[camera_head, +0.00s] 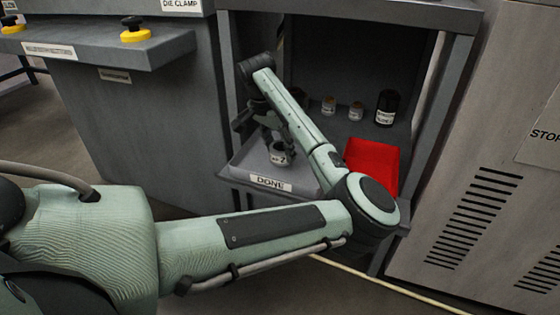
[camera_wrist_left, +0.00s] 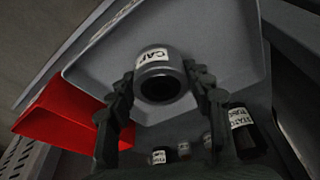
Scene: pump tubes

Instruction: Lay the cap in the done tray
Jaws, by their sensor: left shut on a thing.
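The cap (camera_head: 279,156) is a dark grey, short round piece with a white label and a dark opening. It also shows in the left wrist view (camera_wrist_left: 153,62), where its label reads "CAP". My left gripper (camera_head: 270,138) reaches down from above and is shut on the cap. In the left wrist view its fingers (camera_wrist_left: 160,75) stand on both sides of it. The done tray (camera_head: 232,172), grey with a "DONE" label on its front, lies under the cap. I cannot tell whether the cap touches the tray floor. My right gripper is out of view.
A red bin (camera_head: 372,158) sits right of the tray. Several labelled containers stand at the back of the shelf, including a dark bottle (camera_head: 386,108) and a small jar (camera_head: 329,105). Shelf posts (camera_head: 440,110) flank the opening. The tray floor around the cap looks clear.

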